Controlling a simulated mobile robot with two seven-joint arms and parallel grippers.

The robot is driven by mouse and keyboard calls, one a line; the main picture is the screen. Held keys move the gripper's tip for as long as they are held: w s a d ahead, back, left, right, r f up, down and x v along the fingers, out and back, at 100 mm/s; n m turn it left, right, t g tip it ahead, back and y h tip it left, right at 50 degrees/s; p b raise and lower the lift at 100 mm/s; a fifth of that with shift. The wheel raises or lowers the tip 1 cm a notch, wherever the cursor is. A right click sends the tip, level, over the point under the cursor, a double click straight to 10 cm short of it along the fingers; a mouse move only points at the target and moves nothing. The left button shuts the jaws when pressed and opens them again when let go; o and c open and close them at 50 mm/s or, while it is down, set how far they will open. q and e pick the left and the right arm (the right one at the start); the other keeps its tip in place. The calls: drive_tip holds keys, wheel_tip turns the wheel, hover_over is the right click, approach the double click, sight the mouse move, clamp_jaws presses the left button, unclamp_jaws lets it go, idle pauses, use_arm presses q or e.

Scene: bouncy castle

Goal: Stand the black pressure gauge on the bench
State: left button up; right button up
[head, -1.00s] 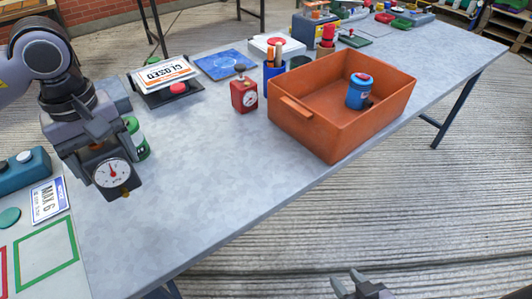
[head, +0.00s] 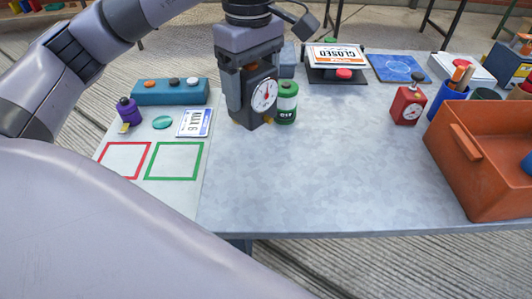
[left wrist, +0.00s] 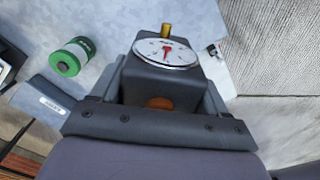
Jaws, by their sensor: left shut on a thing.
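The black pressure gauge (head: 264,96) has a white dial with a red needle. My left gripper (head: 250,78) is shut on it from above, over the back left of the bench (head: 310,175). The gauge looks roughly upright in the head view, its dial toward the right front. I cannot tell whether its bottom touches the bench. In the left wrist view the gauge (left wrist: 167,52) sits between the fingers, with a brass fitting at the far end and an orange part near the palm. My right gripper is out of view.
A green can (head: 286,103) stands close right of the gauge. A white mat with red and green squares (head: 173,160) lies front left, with a plate (head: 194,122) behind. The middle bench is clear.

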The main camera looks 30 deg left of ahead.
sight(253, 109)
use_arm(q)
wheel_tip(253, 109, down, 17)
idle(0.4)
drive_tip(key=shift+f, duration=0.2)
drive_tip(key=o, duration=1.4)
drive_tip(key=shift+c, duration=0.2)
drive_tip(key=shift+r, duration=0.5)
wheel_tip(253, 109, up, 12)
drive_tip(key=shift+f, duration=0.25)
